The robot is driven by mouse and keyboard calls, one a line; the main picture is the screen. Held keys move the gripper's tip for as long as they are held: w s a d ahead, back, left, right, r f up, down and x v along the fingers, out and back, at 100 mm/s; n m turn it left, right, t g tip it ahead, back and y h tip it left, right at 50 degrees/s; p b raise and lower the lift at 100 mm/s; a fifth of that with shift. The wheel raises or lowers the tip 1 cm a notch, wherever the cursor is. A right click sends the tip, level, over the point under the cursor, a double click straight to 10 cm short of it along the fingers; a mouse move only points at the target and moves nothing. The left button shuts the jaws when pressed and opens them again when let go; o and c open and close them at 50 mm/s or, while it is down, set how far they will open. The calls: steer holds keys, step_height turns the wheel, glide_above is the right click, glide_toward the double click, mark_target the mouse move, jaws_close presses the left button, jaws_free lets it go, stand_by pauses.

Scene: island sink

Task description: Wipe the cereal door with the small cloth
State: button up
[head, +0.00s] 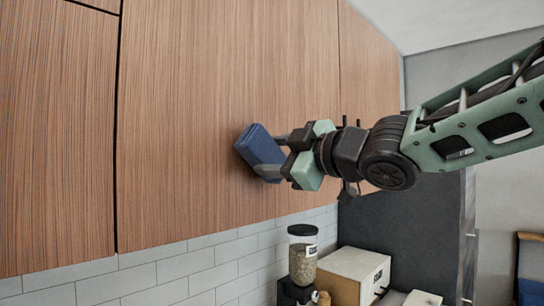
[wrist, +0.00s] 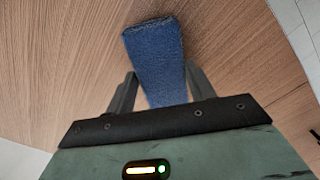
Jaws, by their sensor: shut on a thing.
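The small blue cloth (head: 259,148) is a folded block held in my gripper (head: 280,157). It is at the face of the wooden cabinet door (head: 200,120), in the door's lower right part. In the wrist view the cloth (wrist: 157,60) lies between the two dark fingers of my gripper (wrist: 158,85) and extends past them towards the wood-grain surface (wrist: 80,60). The cloth looks close to the door, but I cannot tell for sure whether it touches. The cloth's side facing the door is hidden.
Below the cabinets are white wall tiles (head: 180,275). A clear cereal dispenser with a black lid (head: 303,255) stands below my gripper, beside a light box (head: 355,272). A dark panel (head: 415,235) is at the right. The door face around the cloth is clear.

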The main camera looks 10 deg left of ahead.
steer(key=shift+v, duration=2.3)
steer(key=shift+d, duration=0.15)
steer(key=v, duration=0.2)
steer(key=shift+s+d, duration=0.15)
steer(key=shift+d, duration=0.15)
steer(key=w+a+f+b, duration=0.1)
steer(key=w+a, duration=0.2)
steer(key=a, duration=0.3)
steer(key=shift+w+f, duration=0.2)
steer(key=shift+f, duration=0.2)
steer(key=shift+x, duration=1)
